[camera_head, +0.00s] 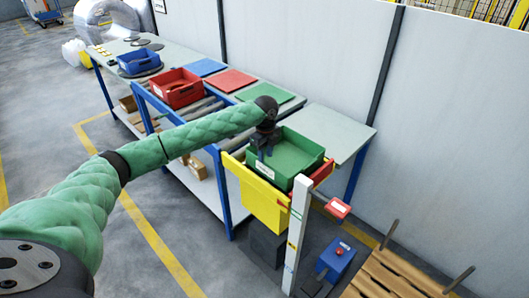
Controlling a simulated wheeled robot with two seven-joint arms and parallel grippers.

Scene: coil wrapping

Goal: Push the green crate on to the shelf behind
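The green crate (292,158) sits in the yellow holder (262,199) at the front of the long table. My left gripper (265,148) is at the crate's left end, its dark fingers at or just over the rim; I cannot tell whether they touch it or how far apart they are. The shelf behind the crate is the grey table top (335,128), with a green mat (264,97) to its left. My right gripper is not in view.
A red crate (176,88) and a blue crate (139,62) stand further left along the table. A white post (297,235) with a red box (338,208) stands in front of the holder. A wooden pallet (395,275) lies at lower right.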

